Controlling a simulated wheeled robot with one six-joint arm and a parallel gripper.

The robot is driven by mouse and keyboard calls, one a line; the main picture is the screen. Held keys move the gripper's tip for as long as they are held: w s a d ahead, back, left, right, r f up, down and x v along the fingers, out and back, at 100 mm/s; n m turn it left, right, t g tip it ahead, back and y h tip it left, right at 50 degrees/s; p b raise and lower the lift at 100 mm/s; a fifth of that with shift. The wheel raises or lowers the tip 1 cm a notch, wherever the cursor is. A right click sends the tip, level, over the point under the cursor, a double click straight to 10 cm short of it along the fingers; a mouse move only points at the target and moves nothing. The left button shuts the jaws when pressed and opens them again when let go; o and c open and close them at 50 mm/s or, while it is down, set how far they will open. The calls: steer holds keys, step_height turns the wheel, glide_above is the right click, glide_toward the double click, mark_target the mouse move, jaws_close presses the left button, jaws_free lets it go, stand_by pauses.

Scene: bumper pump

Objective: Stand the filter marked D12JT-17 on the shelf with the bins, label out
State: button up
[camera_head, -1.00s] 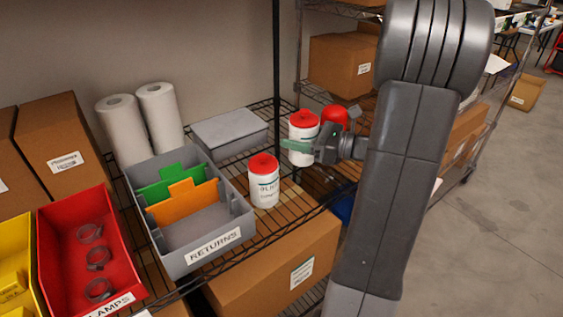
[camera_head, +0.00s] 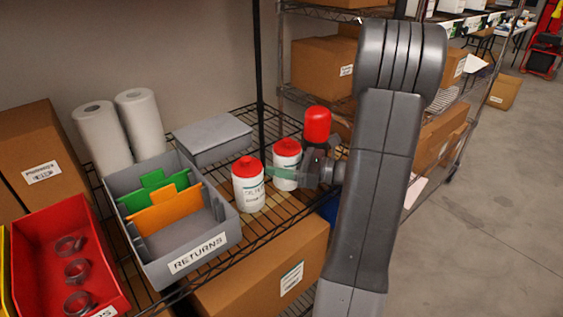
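My gripper (camera_head: 284,173), with a green fingertip showing, is shut on a white filter with a red cap (camera_head: 287,157). The held filter is upright, its lower part partly covered by the finger. I cannot tell whether its base touches the wire shelf (camera_head: 268,232). A second white filter with a red cap (camera_head: 249,188) stands upright on the shelf just left of the fingertip, its printed label facing out. The label codes are too small to read, so I cannot tell which filter is D12JT-17.
A grey RETURNS bin (camera_head: 187,264) with green and orange dividers stands left of the filters, and a red bin (camera_head: 75,262) further left. A grey lidded box (camera_head: 213,137) and paper rolls (camera_head: 140,125) are behind. A red-topped object (camera_head: 316,125) stands behind my gripper.

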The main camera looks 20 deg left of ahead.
mark_target(281, 152)
steer(key=o, duration=0.4)
steer(key=shift+o, duration=0.2)
steer(key=shift+d+r, duration=0.15)
steer(key=shift+d, duration=0.05)
steer(key=d, duration=0.7)
steer(key=d+p, duration=0.1)
steer(key=d, duration=0.3)
steer(key=shift+w+d, duration=0.3)
steer(key=shift+d, duration=0.05)
steer(key=shift+a, duration=0.15)
steer(key=a, duration=0.4)
steer(key=a+b, duration=0.1)
steer(key=a, duration=0.7)
steer(key=shift+s+f, duration=0.35)
steer(key=shift+s, duration=0.05)
step_height(281, 152, up, 4)
steer(key=shift+d+f+p, duration=0.1)
steer(key=shift+f+p, duration=0.15)
steer(key=shift+p, duration=0.15)
